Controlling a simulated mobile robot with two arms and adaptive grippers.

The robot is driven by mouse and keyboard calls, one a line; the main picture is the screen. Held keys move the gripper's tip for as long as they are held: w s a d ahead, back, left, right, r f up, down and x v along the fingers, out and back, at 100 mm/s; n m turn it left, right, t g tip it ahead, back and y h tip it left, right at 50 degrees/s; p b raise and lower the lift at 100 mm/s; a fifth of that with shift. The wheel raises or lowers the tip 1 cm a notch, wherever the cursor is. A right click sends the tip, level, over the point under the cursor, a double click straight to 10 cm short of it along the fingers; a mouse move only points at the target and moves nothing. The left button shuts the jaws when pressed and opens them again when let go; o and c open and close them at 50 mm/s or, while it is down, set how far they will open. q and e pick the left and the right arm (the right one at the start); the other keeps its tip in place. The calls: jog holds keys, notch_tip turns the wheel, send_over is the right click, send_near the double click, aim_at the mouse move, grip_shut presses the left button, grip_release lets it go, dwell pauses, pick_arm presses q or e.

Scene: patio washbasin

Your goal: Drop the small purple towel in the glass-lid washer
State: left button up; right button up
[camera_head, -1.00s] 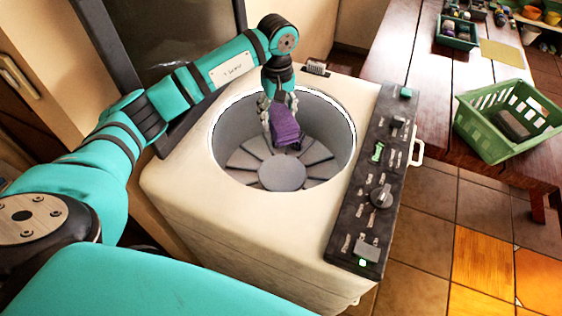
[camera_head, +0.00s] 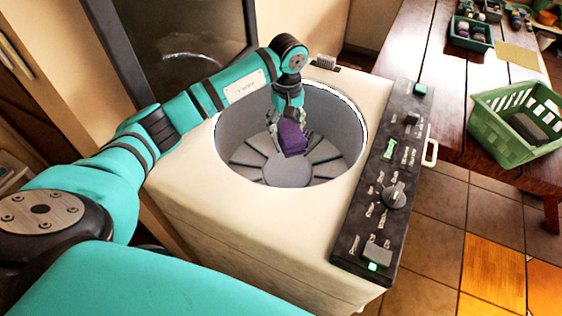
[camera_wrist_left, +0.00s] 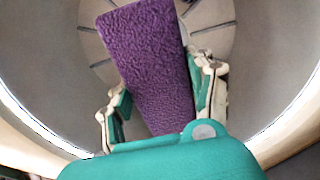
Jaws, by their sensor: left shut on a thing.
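The small purple towel (camera_head: 292,138) is folded and held by my left gripper (camera_head: 286,122) over the round opening of the washer (camera_head: 235,225). The grey drum (camera_head: 240,130) shows below and around the towel. In the left wrist view the towel (camera_wrist_left: 148,60) lies between the fingers of the left gripper (camera_wrist_left: 160,105), with the drum floor behind it. The dark glass lid (camera_head: 190,50) stands raised at the back. How far the towel is above the drum floor cannot be told exactly. My right gripper is not in view.
A dark control panel (camera_head: 385,185) with knobs runs along the washer's right side. A wooden table (camera_head: 435,80) at the right carries a green basket (camera_head: 515,125) and a smaller green tray (camera_head: 472,34). Tiled floor lies between washer and table.

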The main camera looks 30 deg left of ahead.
pick_arm(q)
jog(key=o, duration=1.1)
jog(key=shift+o, duration=0.7)
jog(key=shift+r, duration=0.1)
notch_tip(320, 180, up, 12)
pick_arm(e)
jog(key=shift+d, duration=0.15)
